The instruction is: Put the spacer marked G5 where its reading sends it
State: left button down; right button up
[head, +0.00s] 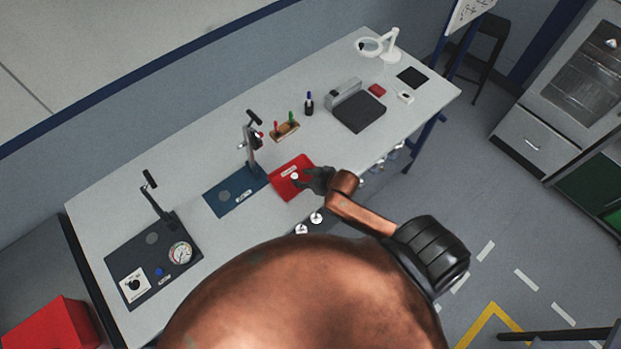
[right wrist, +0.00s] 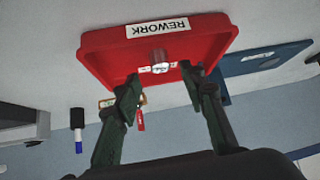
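A small metal spacer (right wrist: 159,57) with a white label is at the red tray marked REWORK (right wrist: 215,35), inside its outline in the right wrist view. I cannot read the label's mark. In the head view the spacer (head: 294,176) is a pale spot over the red tray (head: 288,190). My right gripper (right wrist: 160,75) has its two dark fingers spread on either side of the spacer, with gaps between. In the head view the right gripper (head: 306,180) is at the tray's right side. My left gripper is not in view.
Two pale round pieces (head: 302,229) (head: 316,218) lie near the table's front edge. A blue stand base (head: 236,196) adjoins the tray on the left. A dark gauge station (head: 150,262) is farther left. A black plate device (head: 360,112) stands to the right.

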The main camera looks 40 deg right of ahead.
jog(key=v, duration=0.7)
jog(key=shift+r, duration=0.15)
jog(key=shift+s, duration=0.15)
